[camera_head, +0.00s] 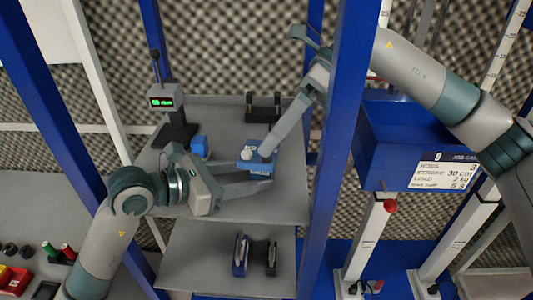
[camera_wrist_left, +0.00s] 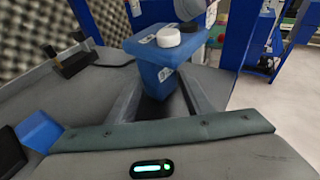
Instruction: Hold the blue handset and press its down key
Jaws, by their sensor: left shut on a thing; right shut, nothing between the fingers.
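The blue handset (camera_head: 258,167) is held above the grey shelf, near the middle of the head view. It also shows in the left wrist view (camera_wrist_left: 155,78), with a white round key (camera_wrist_left: 168,37) on its top face and a white label beside it. My left gripper (camera_head: 262,174) is shut on the handset, one finger on each side. My right gripper (camera_head: 267,151) is shut and empty, coming down from the upper right. Its tip is at the right part of the handset's top and hides what lies under it; whether it touches cannot be told.
A small display (camera_head: 161,97) with a green readout stands behind on the left, near a blue block (camera_head: 198,146). A black holder (camera_head: 263,107) is at the shelf's back. A blue post (camera_head: 338,140) rises close to my right arm. A lower shelf (camera_head: 200,268) bears a dark rack.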

